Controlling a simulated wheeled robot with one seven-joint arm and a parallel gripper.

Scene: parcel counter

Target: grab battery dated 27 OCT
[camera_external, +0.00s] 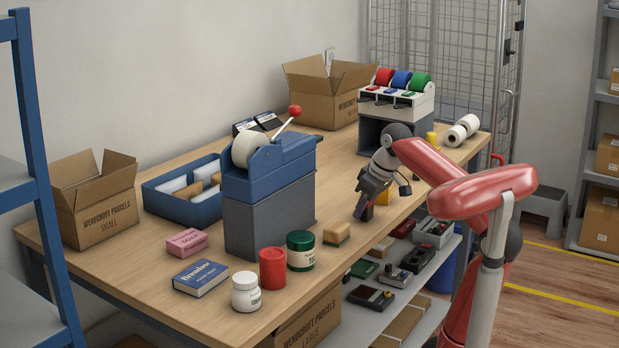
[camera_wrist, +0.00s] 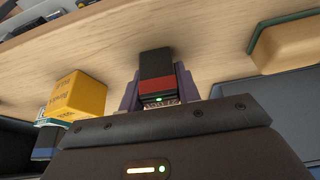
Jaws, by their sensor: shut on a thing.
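A small black battery (camera_wrist: 155,64) with a red band shows in the wrist view. It sits between the two fingers of my gripper (camera_wrist: 158,88), which is shut on it. A pale printed label shows at its near end, partly hidden and too small to read, so I cannot confirm a date. A green light shows beside the label. In the external view my gripper (camera_external: 363,208) points down over the right part of the counter, with the dark battery (camera_external: 368,213) at its fingertips. I cannot tell whether the battery touches the counter.
A yellow block (camera_wrist: 78,97) is left of my gripper in the wrist view. A tan sponge (camera_external: 336,232) with a green edge lies nearby. A tape dispenser (camera_external: 268,190), a green tin (camera_external: 301,252) and a red can (camera_external: 272,268) stand left. Several devices lie on the lower shelf (camera_external: 345,325).

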